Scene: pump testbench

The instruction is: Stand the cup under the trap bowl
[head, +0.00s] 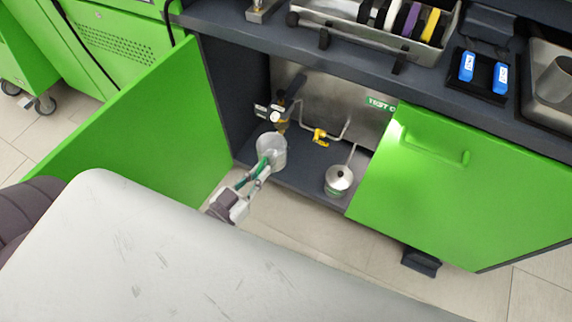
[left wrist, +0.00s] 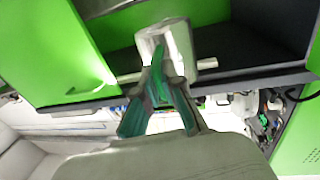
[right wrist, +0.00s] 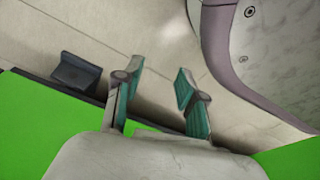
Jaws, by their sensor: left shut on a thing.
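A metal cup (head: 272,147) is held by my left gripper (head: 262,168) at the open cabinet, above its dark floor. The gripper is shut on the cup's near side. In the left wrist view the green-padded fingers (left wrist: 158,62) meet at the cup (left wrist: 178,42). A brass-coloured fitting (head: 280,126), apparently the trap bowl, hangs below the valve piping just behind the cup's rim. The cup partly hides its lower end, so I cannot tell whether they line up. My right gripper (right wrist: 156,86) is open and empty in the right wrist view, over the floor.
A small metal pot (head: 339,180) stands on the cabinet floor (head: 305,182) at the right. A yellow-handled valve (head: 320,137) sits on the pipe between. The worktop overhangs above.

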